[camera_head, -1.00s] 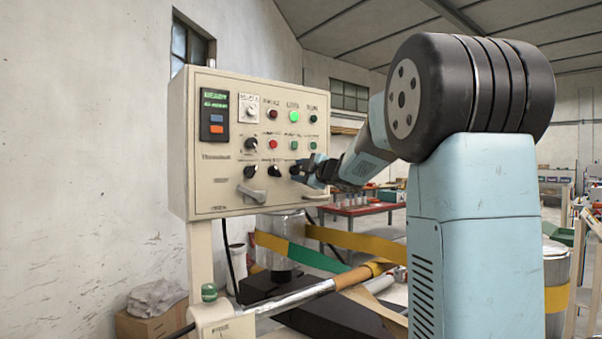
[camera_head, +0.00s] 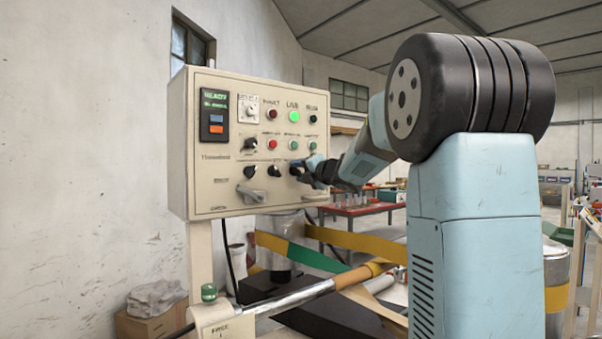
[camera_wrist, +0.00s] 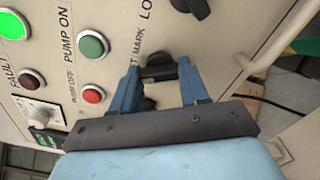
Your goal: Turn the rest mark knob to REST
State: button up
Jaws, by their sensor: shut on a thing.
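The beige control panel (camera_head: 225,195) carries a row of black knobs low on its front. The rest mark knob (camera_wrist: 158,68) is black and sits beside lettering that partly reads "MARK" in the wrist view. My gripper (camera_wrist: 159,82) has its two blue fingers on either side of this knob and is shut on it. In the head view my gripper (camera_head: 303,170) is at the rightmost knob of the lower row and mostly covers it. The knob's pointer and its REST marking cannot be made out.
Another black knob (camera_wrist: 190,6) is close by in the wrist view. A green button (camera_wrist: 93,44) and a red button (camera_wrist: 93,94) lie left of the fingers. A roller bar (camera_head: 300,297) and yellow-green webbing (camera_head: 345,240) are below the panel.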

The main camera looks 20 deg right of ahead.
jog(key=shift+a+f+n, duration=0.1)
jog(key=shift+f+n, duration=0.2)
jog(key=shift+n, duration=0.3)
jog(key=o, duration=0.7)
jog(key=shift+w+f, duration=0.1)
jog(key=o, duration=0.4)
jog(key=shift+r, duration=0.2)
jog(key=shift+c, duration=0.2)
jog(key=shift+s+d+r, duration=0.1)
jog(key=shift+s+d, duration=0.15)
jog(key=shift+s, duration=0.3)
jog(key=v, duration=1.2)
jog(key=shift+s, duration=0.3)
jog(key=shift+d, duration=0.1)
